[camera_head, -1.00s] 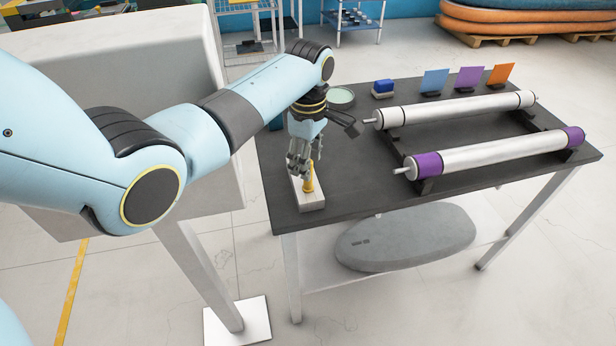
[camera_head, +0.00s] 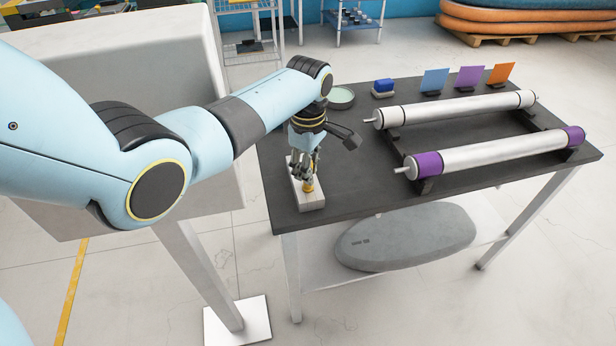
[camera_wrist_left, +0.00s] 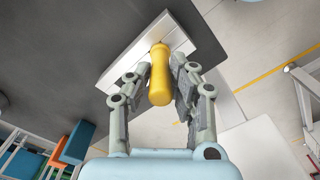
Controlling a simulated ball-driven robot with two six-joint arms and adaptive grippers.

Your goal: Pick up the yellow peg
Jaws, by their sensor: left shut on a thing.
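The yellow peg (camera_head: 309,186) stands on a pale block (camera_head: 312,203) at the left end of the dark table (camera_head: 355,190). My left gripper (camera_head: 306,178) is around the peg from above and shut on it, hiding part of it in the head view. In the left wrist view the peg (camera_wrist_left: 161,78) shows between the two fingers of the left gripper (camera_wrist_left: 162,88), with its lower end at the pale block (camera_wrist_left: 150,55). My right gripper is in neither view.
Two silver rollers (camera_head: 460,108), one with purple ends (camera_head: 430,165), lie on stands to the right. Table is clear just right of the gripper.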

